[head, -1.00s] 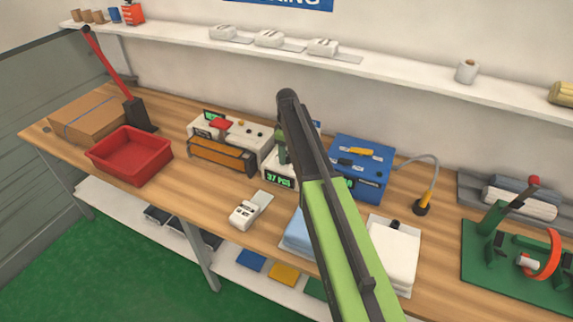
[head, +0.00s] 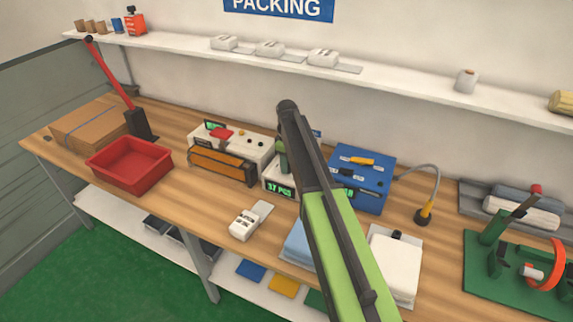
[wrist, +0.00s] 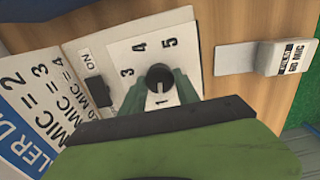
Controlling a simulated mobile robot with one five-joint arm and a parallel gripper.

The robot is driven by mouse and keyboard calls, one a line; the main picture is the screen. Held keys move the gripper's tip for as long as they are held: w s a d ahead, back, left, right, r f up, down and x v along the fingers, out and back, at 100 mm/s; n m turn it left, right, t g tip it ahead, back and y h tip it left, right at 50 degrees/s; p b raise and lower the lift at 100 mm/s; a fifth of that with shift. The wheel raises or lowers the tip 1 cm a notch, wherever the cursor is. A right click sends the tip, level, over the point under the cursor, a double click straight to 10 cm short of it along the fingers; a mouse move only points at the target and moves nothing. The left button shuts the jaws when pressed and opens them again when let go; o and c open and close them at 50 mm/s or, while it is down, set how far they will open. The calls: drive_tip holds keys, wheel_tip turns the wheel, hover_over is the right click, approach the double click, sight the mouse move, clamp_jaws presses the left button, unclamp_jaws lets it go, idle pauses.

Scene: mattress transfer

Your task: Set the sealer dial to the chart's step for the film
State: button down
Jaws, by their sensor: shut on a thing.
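My gripper (wrist: 160,88) is shut on the black dial knob (wrist: 161,75), one green finger on each side. The white dial plate (wrist: 122,52) shows 1, 3, 4 and 5; the 2 and the knob's pointer cannot be made out. The chart (wrist: 38,88) lies left of the dial, with lines ending in 2, 3 and 4 and their starts cut off. A white film gauge (wrist: 285,57) at the right reads 60 MIC; it also stands on the bench in the head view (head: 244,226). In the head view my gripper (head: 283,155) is partly hidden by my arm.
A dark ON switch (wrist: 98,92) sits just left of the dial. In the head view, a white machine with an orange front (head: 225,163) is left of my gripper and a blue box (head: 370,170) right. A red tray (head: 130,165) stands at the left.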

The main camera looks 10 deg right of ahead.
drive_tip(key=shift+w+m, duration=0.1)
drive_tip(key=shift+m, duration=0.2)
drive_tip(key=m, duration=0.3)
drive_tip(key=shift+m, duration=0.4)
drive_tip(key=m, duration=0.5)
idle(0.3)
drive_tip(key=c, duration=0.9)
unclamp_jaws()
